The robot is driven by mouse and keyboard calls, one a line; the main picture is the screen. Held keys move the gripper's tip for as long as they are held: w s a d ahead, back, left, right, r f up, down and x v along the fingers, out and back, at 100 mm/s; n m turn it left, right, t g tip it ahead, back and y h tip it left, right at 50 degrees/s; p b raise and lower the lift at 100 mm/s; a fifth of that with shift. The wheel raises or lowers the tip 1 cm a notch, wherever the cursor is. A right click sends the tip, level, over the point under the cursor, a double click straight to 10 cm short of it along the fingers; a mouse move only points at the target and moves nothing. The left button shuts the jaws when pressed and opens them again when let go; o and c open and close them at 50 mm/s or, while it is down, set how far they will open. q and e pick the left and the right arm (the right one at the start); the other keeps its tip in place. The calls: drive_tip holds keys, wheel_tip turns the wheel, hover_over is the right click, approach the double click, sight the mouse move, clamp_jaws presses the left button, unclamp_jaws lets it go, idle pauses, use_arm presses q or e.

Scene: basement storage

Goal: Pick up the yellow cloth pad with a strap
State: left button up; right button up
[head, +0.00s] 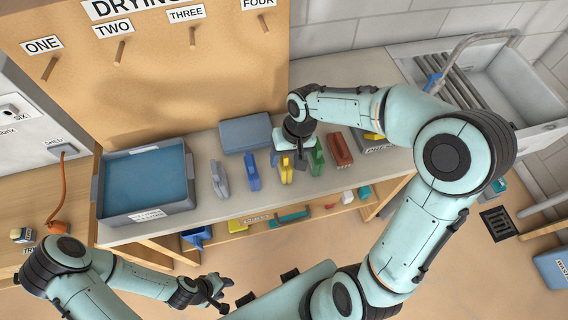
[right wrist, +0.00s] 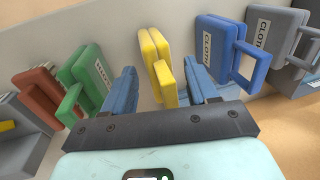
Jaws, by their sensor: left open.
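The yellow cloth pad (head: 286,170) stands on edge on the bench, in a row between a blue pad and a green one. In the right wrist view the yellow pad (right wrist: 153,50) shows edge-on, with its yellow strap towards the camera. My right gripper (head: 290,155) is above the yellow pad, fingers pointing down. In the right wrist view its two blue fingers (right wrist: 162,78) are open on either side of the pad, with gaps visible; the strap's end is between them. My left gripper (head: 217,291) is open and empty at the lower left, away from the bench.
Close neighbours are a blue pad (head: 252,172) and a green pad (head: 317,158). A blue-grey tub (head: 190,185) is left, a blue-grey box (head: 246,133) behind, a sink (head: 515,85) right.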

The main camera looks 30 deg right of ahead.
drive_tip(key=c, duration=0.8)
drive_tip(key=shift+r, duration=0.15)
